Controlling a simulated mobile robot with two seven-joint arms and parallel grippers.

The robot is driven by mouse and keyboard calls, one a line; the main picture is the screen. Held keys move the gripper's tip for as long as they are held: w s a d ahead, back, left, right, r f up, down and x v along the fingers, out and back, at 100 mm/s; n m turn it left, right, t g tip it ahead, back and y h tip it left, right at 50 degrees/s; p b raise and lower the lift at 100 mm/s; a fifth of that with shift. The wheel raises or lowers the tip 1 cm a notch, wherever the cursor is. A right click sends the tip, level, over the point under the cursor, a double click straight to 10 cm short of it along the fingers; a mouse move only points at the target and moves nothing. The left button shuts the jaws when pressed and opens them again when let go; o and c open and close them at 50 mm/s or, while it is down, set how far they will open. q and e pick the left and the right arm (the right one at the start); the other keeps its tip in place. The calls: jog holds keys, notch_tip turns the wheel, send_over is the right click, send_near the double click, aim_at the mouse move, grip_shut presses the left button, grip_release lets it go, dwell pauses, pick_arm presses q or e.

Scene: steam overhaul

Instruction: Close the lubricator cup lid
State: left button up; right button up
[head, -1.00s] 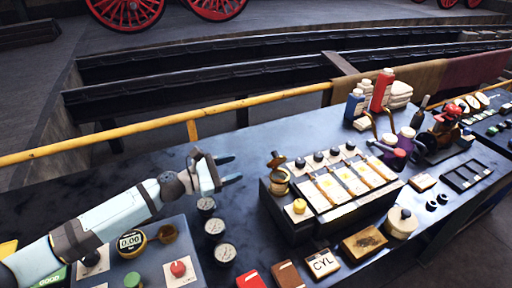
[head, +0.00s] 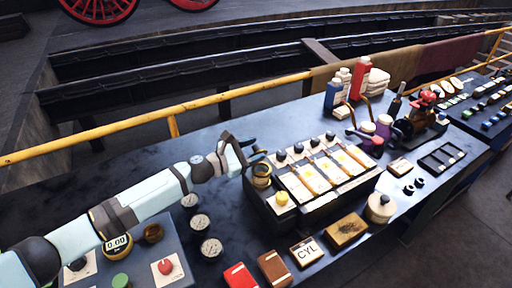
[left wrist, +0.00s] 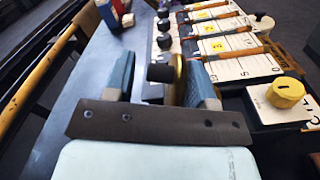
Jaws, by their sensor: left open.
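The lubricator cup (head: 261,181) is a small brass cup at the left end of the box with the white panels. In the earlier head view its lid stands raised above it. In the left wrist view the lid (left wrist: 177,72) shows as a brass disc on edge with a black knob (left wrist: 159,72). My left gripper (head: 250,153) is open at the cup's upper left. Its two blue fingers stand on either side of the lid and knob in the left wrist view; whether they touch cannot be told. The gripper partly hides the lid in the head view.
A yellow knob (head: 282,198) sits on the box just right of the cup, with several dark knobs along its back. Round gauges (head: 200,222) lie to the left. Bottles (head: 360,80) stand at the back. A yellow rail (head: 130,134) runs behind the bench.

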pick_arm(q)
jog(key=shift+w+d, duration=0.3)
jog(key=shift+d, duration=0.15)
